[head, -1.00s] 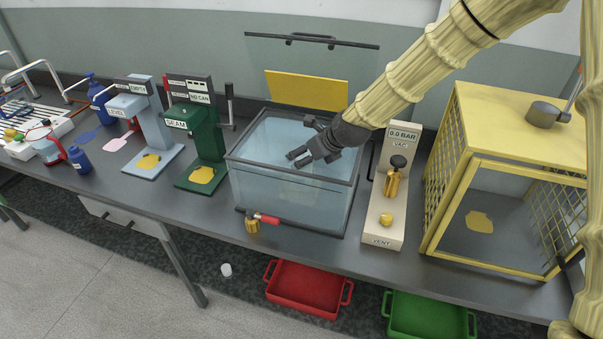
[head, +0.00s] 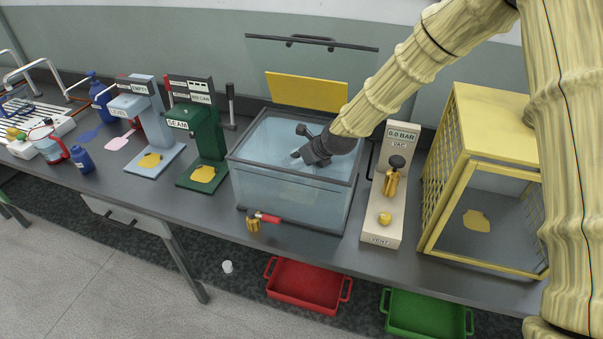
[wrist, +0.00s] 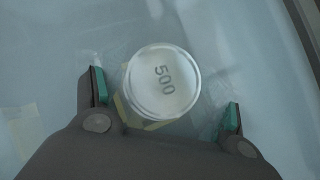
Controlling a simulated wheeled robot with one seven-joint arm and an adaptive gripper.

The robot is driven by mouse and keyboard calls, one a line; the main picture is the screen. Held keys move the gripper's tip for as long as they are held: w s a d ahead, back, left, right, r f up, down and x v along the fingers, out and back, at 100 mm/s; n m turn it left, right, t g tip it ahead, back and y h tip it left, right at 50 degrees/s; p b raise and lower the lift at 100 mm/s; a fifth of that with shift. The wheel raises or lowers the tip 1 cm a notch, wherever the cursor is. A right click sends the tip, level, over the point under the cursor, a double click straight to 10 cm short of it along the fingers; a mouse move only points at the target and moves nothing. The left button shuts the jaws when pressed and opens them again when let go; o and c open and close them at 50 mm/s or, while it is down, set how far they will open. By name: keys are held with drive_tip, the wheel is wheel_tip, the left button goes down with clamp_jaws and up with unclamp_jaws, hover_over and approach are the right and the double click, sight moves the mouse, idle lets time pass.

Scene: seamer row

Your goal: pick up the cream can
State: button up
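A round can (wrist: 162,82) with a pale, shiny top marked "500" shows in the wrist view; only its top is clear, so I cannot tell its side colour. My gripper (wrist: 165,105) is open, with one green-padded finger on either side of the can and a gap to each. In the head view my gripper (head: 303,156) reaches down into the clear water-filled tank (head: 290,195). The can cannot be made out there. A small white cylinder (head: 227,267) lies on the floor below the bench.
The tank's raised lid (head: 310,58) stands behind my gripper. The vacuum panel (head: 383,226) and yellow cage (head: 500,125) are to the right, the green seamer (head: 208,150) to the left.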

sight(301, 83)
clamp_jaws()
drive_tip(key=shift+r, duration=0.15)
wheel_tip(301, 83, up, 10)
drive_tip(key=shift+f+b, duration=0.15)
drive_tip(key=shift+b, duration=1)
drive_tip(key=shift+w+r+p, duration=0.1)
drive_tip(key=shift+r+p, duration=7.15)
drive_tip(key=shift+r, duration=0.1)
